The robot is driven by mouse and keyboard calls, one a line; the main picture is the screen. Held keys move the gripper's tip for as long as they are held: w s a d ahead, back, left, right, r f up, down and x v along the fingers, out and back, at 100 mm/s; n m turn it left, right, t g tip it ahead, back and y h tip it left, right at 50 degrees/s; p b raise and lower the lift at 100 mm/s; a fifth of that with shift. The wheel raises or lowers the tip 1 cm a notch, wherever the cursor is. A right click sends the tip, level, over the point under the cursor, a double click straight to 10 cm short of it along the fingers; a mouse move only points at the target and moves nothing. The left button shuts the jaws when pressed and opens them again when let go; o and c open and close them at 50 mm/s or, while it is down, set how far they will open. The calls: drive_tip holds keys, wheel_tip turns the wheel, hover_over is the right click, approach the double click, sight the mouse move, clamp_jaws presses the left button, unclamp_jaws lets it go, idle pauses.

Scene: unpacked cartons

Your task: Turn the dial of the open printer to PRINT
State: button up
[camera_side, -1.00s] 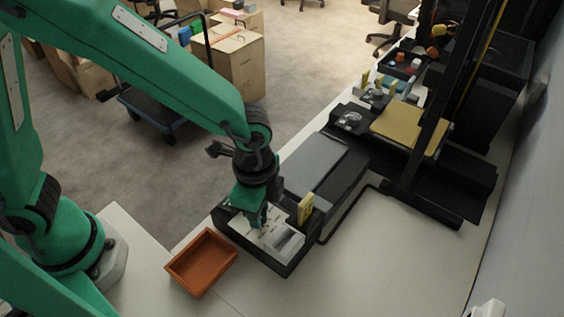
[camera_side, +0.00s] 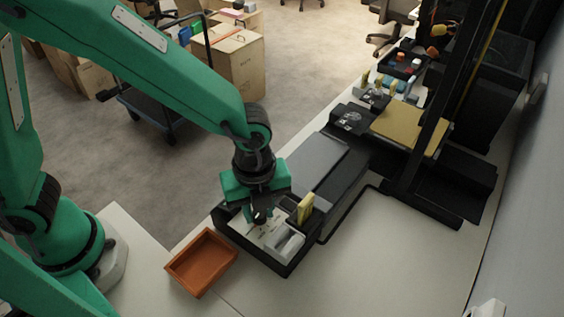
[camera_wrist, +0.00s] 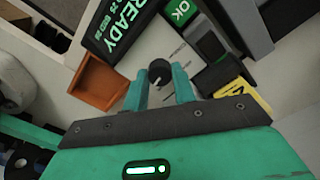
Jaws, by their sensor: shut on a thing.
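The printer (camera_side: 286,272) is a black-framed machine with a white panel, in the middle of the side view. My gripper (camera_side: 262,214) is low over this panel. In the wrist view, its two green fingers (camera_wrist: 159,86) are on either side of the black round dial (camera_wrist: 160,71) and shut on it. The dial has a pale mark on its near edge, toward my gripper. Small lettering on the panel near the dial is too small to read. In the side view my gripper largely hides the dial.
A dark display reading READY (camera_wrist: 119,26) and a green OK button (camera_wrist: 181,11) are near the dial. A yellow tag (camera_side: 305,207) stands at the printer's right. An orange tray (camera_side: 202,262) is at its left. A machine with a yellow plate (camera_side: 409,128) stands behind.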

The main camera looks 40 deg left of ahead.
drive_tip(key=shift+r+m, duration=0.1)
drive_tip(key=shift+m, duration=1)
drive_tip(key=o, duration=1)
drive_tip(key=shift+r, duration=3.85)
